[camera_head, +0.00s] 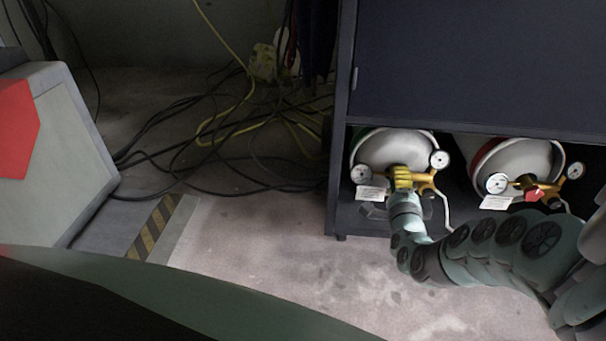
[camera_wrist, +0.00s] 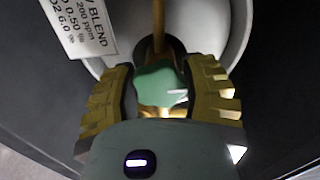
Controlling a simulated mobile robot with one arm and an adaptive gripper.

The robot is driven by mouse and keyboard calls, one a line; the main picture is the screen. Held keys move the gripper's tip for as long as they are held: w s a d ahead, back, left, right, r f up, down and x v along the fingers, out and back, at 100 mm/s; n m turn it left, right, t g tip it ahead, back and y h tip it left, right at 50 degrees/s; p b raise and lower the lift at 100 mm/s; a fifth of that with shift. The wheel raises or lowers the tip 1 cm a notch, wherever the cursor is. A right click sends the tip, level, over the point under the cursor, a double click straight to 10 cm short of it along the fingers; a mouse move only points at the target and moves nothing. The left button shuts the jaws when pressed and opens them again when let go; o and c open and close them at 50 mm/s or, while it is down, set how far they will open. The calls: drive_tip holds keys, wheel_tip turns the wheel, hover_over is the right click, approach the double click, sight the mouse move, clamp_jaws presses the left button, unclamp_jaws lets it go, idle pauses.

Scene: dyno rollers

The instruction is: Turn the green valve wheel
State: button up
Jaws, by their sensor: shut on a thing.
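The green valve wheel (camera_wrist: 160,84) is lobed and sits between the two yellow fingers of my gripper (camera_wrist: 160,95) in the wrist view. The fingers are on its left and right sides, and the gripper is shut on it. A brass stem runs up behind the wheel against a pale round cylinder end (camera_wrist: 215,20). In the head view my gripper (camera_head: 402,180) is at the left cylinder (camera_head: 400,145) with its brass regulator. The wheel is hidden there behind the gripper.
A second cylinder (camera_head: 520,158) with a red valve wheel (camera_head: 534,195) lies to the right, both under a dark cabinet (camera_head: 470,70). Gauges and white tags hang close to my gripper. Cables (camera_head: 230,140) tangle on the floor at left. Open floor (camera_head: 270,250) lies in front.

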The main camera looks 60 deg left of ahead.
drive_tip(key=shift+r, duration=0.15)
drive_tip(key=o, duration=1.2)
